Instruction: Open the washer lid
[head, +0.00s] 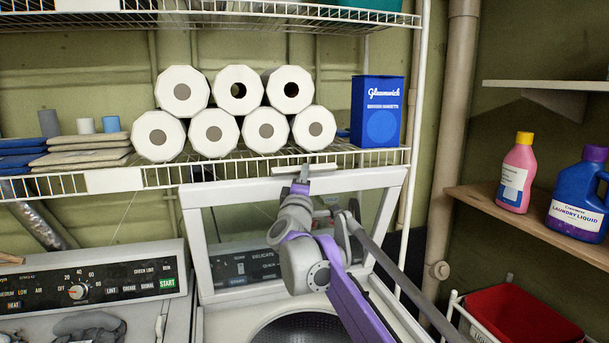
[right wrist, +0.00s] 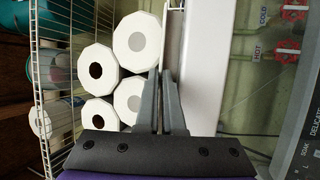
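The washer lid (head: 190,215) has a white frame around a glass pane and stands raised, nearly upright. The washer drum (head: 300,330) shows below it. A pale tab (head: 320,168) sits at the lid's top edge. My right gripper (head: 303,175) is at that top edge, in front of the shelf. In the right wrist view my right gripper (right wrist: 162,75) has its fingers close together with nothing seen between them, beside the lid's white frame (right wrist: 202,65). I cannot tell whether they touch it. My arm hides part of the glass. My left gripper is out of view.
A wire shelf (head: 250,172) with paper rolls (head: 265,130) and a blue box (head: 377,112) is just behind the lid. A second machine's panel (head: 100,285) stands at left. Detergent bottles (head: 515,175) sit on the right shelf, above a red basket (head: 520,315).

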